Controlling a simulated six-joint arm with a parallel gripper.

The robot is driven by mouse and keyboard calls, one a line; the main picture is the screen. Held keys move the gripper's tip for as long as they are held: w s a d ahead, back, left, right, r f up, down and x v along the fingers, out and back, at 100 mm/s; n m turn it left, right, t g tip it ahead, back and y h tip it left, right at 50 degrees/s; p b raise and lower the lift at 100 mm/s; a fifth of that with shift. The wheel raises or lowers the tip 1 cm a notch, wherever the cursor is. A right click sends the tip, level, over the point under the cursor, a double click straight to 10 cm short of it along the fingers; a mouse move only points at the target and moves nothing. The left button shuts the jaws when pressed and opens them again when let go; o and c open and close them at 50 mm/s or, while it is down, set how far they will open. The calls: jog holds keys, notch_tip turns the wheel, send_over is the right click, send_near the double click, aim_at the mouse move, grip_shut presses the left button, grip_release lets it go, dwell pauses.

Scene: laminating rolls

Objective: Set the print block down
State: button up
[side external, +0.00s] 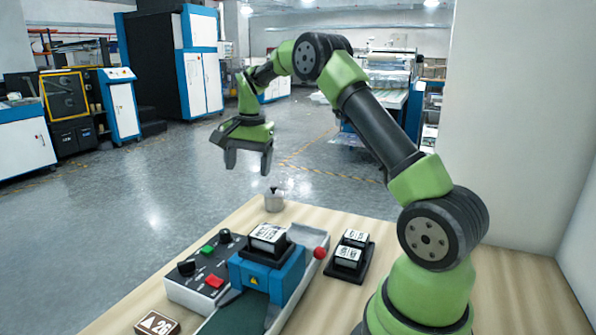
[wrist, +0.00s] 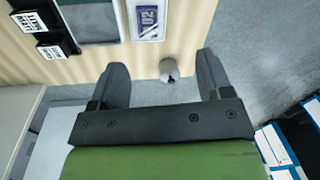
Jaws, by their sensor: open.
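My gripper (side external: 248,165) is open and empty, raised beyond the far edge of the table. In the wrist view, my gripper (wrist: 161,64) shows two separated fingers with nothing held between them. One black block with a white printed top (side external: 267,235) rests on the blue machine (side external: 284,277). Two similar printed blocks, one farther (side external: 356,237) and one nearer (side external: 347,255), sit in a black holder (side external: 357,268) to its right. The wrist view shows two printed blocks (wrist: 23,22) (wrist: 51,50) at upper left. My gripper is well apart from all of them.
Left of the machine is a control panel (side external: 183,284) with knobs and buttons. A red ball knob (side external: 320,253) stands beside the machine.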

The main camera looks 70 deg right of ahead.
jog(key=s+a+r+n+t, duration=0.2)
jog(key=s+a+r+n, duration=0.15)
jog(key=a+r, duration=0.25)
jog(key=s+a+r+n+t, duration=0.1)
jog(key=s+a+r+n, duration=0.1)
jog(key=s+a+r, duration=0.3)
jog(key=s+a+n+t+y, duration=0.1)
jog(key=s+a+n, duration=0.2)
jog(key=s, duration=0.4)
jog(key=s+a+n+t+y, duration=0.1)
jog(key=s+a+n+t, duration=0.1)
jog(key=s+a, duration=0.4)
jog(key=shift+s+a+f+n, duration=0.2)
jog(key=shift+s+a+n, duration=0.1)
jog(key=shift+s+n, duration=0.35)
